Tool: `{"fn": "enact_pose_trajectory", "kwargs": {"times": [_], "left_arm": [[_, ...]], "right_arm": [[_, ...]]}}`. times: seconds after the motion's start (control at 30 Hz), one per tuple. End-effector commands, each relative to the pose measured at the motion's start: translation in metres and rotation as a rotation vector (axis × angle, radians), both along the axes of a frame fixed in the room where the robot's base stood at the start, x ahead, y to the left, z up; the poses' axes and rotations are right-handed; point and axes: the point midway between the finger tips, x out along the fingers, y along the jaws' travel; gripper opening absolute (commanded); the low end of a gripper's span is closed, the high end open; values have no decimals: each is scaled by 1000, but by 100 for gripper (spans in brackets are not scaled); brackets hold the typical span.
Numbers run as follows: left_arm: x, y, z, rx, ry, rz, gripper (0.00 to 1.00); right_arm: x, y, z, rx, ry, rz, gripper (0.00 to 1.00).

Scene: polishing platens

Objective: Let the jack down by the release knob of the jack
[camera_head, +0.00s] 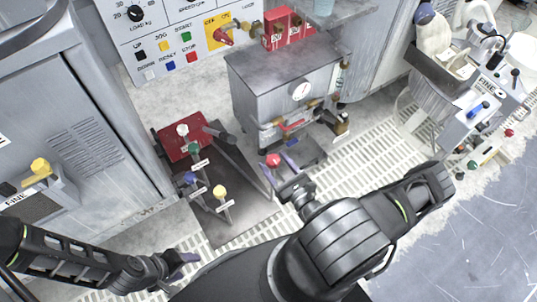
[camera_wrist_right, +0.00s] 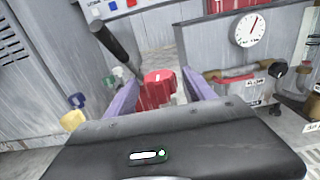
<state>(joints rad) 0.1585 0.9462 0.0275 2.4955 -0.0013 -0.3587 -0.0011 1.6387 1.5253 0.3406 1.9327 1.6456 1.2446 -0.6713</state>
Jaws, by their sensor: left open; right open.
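My right gripper (camera_head: 279,168) is open, with its purple fingers on either side of a red knob (camera_head: 273,160). In the right wrist view the red knob (camera_wrist_right: 157,88) shows between the two fingers; I cannot tell whether they touch it. A black handle (camera_head: 220,136) slopes beside a red block (camera_head: 178,142) on the dark floor plate, and a black handle also shows in the right wrist view (camera_wrist_right: 115,45). No readable label marks the jack's release knob. My left gripper (camera_head: 187,259) is open and empty at the lower left, away from the knobs.
Small levers with green (camera_head: 193,148), blue (camera_head: 190,178) and yellow (camera_head: 219,191) knobs stand left of my right gripper. A grey tank with a gauge (camera_head: 301,90) stands behind it. A grey cabinet (camera_head: 80,120) fills the left.

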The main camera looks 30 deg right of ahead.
Motion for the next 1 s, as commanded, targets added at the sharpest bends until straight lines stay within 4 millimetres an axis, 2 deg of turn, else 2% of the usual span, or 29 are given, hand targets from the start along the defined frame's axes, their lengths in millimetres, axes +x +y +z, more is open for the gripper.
{"fn": "enact_pose_trajectory", "kwargs": {"times": [0.1, 0.23, 0.6, 1.0], "left_arm": [[0, 0, -4, 0, 0, 0, 58], [0, 0, -6, 0, 0, 1, 58], [0, 0, -6, 0, 0, 1, 58], [0, 0, -6, 0, 0, 1, 58]], "right_arm": [[20, 0, -1, 1, -2, 1, 63], [34, 0, -1, 1, -1, 1, 63], [40, -1, 0, 1, 0, 0, 62], [40, -1, 0, 1, 0, 0, 29]]}}
